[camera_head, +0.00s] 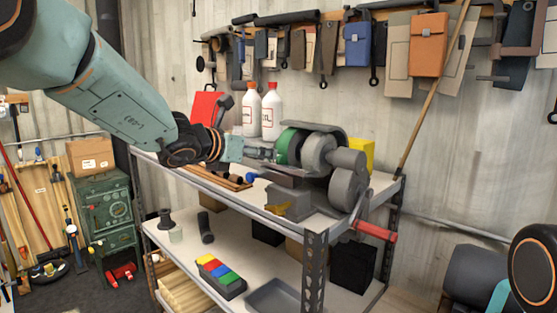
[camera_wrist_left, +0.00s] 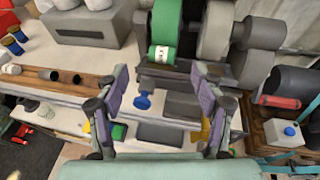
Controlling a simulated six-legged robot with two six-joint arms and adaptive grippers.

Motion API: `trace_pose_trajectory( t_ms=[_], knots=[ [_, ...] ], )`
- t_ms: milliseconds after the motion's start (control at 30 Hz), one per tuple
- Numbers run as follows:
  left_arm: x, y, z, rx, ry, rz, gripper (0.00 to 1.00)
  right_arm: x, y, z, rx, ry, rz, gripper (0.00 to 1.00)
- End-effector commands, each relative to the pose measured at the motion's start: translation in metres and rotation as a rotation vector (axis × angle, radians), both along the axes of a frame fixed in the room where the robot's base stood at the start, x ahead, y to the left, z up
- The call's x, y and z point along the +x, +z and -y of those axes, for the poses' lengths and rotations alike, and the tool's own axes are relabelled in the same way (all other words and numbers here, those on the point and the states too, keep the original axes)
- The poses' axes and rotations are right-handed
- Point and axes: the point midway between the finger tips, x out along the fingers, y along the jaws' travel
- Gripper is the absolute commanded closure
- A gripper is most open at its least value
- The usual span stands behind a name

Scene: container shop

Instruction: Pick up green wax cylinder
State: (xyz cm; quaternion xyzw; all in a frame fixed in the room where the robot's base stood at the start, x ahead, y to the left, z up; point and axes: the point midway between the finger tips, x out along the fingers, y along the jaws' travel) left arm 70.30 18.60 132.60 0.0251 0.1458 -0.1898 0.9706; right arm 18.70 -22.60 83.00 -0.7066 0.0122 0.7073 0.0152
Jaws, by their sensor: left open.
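A green cylinder-like piece (camera_head: 288,145) shows at the left side of the grey bench machine (camera_head: 320,150) on the upper shelf. My left gripper (camera_head: 264,152) reaches in from the left, beside the machine. In the wrist view its two fingers (camera_wrist_left: 158,78) are wide apart with nothing held between them. My right gripper is not in view.
White bottles (camera_head: 271,112) stand behind the gripper. A blue knob (camera_wrist_left: 143,101) lies below the fingertips. A wooden tray (camera_wrist_left: 60,76) holds dark tubes. The lower shelf (camera_head: 178,262) carries coloured blocks in a tray (camera_head: 234,292). A red-handled crank (camera_head: 374,231) juts out at the right.

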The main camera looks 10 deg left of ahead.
Motion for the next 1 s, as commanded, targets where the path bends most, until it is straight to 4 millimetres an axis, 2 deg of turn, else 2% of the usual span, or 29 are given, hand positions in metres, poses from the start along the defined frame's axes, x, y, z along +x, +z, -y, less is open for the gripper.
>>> trace_pose_trajectory(
  t_ms=[267, 600, 967, 1000],
  knots=[
    [0.022, -0.008, 0.010, 0.004, -0.001, -0.003, 0.33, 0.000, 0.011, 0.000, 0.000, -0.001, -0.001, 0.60],
    [0.059, -0.020, 0.023, 0.005, -0.003, -0.002, 0.33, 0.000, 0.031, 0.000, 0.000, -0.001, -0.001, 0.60],
    [0.066, -0.024, 0.025, 0.005, -0.004, -0.002, 0.33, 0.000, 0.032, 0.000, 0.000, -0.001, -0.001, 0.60],
    [0.066, -0.024, 0.025, 0.004, -0.004, -0.003, 0.36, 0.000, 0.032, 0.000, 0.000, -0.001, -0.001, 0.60]
  ],
)
